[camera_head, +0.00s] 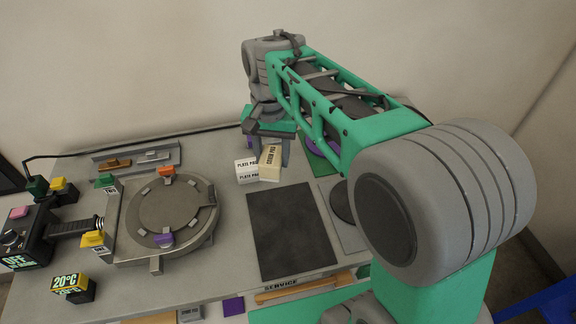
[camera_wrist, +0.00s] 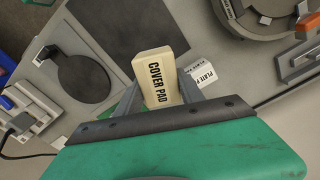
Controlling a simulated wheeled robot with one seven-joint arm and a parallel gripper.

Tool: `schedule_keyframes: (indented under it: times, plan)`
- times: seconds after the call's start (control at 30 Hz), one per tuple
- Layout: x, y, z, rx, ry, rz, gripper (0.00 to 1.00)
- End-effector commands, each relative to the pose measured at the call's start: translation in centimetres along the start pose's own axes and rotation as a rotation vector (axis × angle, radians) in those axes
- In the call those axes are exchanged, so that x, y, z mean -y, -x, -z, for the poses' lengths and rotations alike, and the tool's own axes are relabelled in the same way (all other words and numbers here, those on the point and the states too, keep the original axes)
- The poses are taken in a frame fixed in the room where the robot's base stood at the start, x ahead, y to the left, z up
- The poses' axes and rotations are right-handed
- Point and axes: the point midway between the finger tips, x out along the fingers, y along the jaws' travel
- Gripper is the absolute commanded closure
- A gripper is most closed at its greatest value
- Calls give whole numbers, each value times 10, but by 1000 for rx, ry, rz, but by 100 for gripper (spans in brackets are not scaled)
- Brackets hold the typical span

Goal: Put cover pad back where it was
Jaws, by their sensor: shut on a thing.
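The cover pad (camera_wrist: 158,78) is a cream block with black "COVER PAD" lettering, held between the two fingers of my gripper (camera_wrist: 160,95) in the wrist view. In the head view the cover pad (camera_head: 270,162) shows at my gripper (camera_head: 268,150), right beside the plate pad and overlapping it in the picture. The white plate pad (camera_head: 246,170) stands on the cart top; it also shows right of the cover pad in the wrist view (camera_wrist: 204,73). I cannot tell whether the two pads touch. My gripper's fingers are partly hidden by the arm in the head view.
A dark square mat (camera_head: 292,230) lies in front of the pads. A round plate fixture (camera_head: 172,212) with orange and purple clips stands to the left. A dark disc (camera_head: 343,203) on a grey panel is to the right. A metal rail (camera_head: 137,158) lies at the back left.

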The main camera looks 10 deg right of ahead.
Motion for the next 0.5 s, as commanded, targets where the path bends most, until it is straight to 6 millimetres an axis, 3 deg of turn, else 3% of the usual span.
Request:
schedule_keyframes:
  times: [0.23,0.4,0.5]
  plan:
    - [-17,-29,71,5,-5,-3,100]
    - [-23,-67,98,4,-3,-2,100]
    - [-25,-78,108,3,-2,-1,100]
